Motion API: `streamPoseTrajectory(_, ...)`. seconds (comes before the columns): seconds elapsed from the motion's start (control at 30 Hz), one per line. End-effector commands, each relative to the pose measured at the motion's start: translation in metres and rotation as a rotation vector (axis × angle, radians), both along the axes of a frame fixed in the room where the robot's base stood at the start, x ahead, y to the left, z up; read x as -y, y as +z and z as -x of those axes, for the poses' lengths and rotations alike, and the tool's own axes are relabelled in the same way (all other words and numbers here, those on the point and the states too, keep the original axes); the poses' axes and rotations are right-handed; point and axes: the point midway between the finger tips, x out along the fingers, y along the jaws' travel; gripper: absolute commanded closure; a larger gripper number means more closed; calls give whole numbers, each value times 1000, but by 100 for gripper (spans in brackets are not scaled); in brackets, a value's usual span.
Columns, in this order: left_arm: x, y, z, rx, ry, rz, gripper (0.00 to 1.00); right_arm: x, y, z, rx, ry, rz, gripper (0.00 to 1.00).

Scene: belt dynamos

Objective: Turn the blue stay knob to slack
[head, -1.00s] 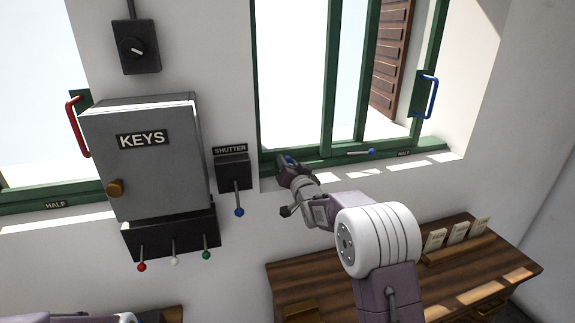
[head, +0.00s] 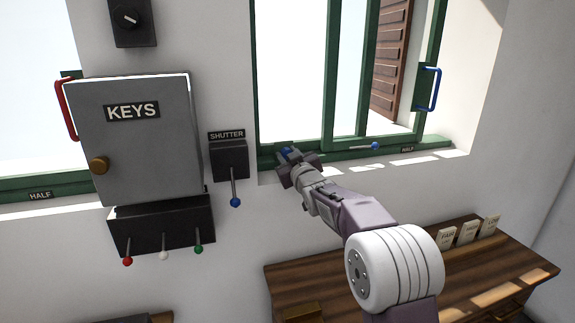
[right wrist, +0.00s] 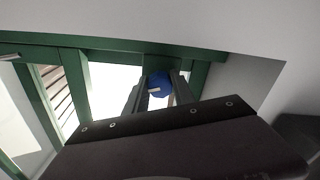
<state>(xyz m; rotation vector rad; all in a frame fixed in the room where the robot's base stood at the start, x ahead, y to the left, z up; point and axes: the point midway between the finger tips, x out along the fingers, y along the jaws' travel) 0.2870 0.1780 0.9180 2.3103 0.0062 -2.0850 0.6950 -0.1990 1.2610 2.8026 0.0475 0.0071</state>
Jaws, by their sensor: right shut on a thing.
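The blue stay knob (head: 287,153) sits at the lower left corner of the right window's green frame. It also shows in the right wrist view (right wrist: 158,84), round, with a pale mark on its face. My right gripper (head: 288,156) is at the knob, its two fingers on either side of it and shut on it. In the head view the gripper partly hides the knob. I cannot read any slack marking near it. My left gripper is not in view.
The SHUTTER lever box (head: 229,160) is close on the left, beside the grey KEYS cabinet (head: 140,150). A wooden desk (head: 345,278) stands below.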

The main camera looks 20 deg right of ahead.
Motion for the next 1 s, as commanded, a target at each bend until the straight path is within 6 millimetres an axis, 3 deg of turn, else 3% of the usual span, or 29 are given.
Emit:
streamPoseTrajectory(0.03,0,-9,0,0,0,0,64,0,-4,0,5,0,42,100)
streamPoseTrajectory(0.4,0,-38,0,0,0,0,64,0,-3,0,16,0,394,100)
streamPoseTrajectory(1.0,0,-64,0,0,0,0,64,0,-1,0,32,2,945,100)
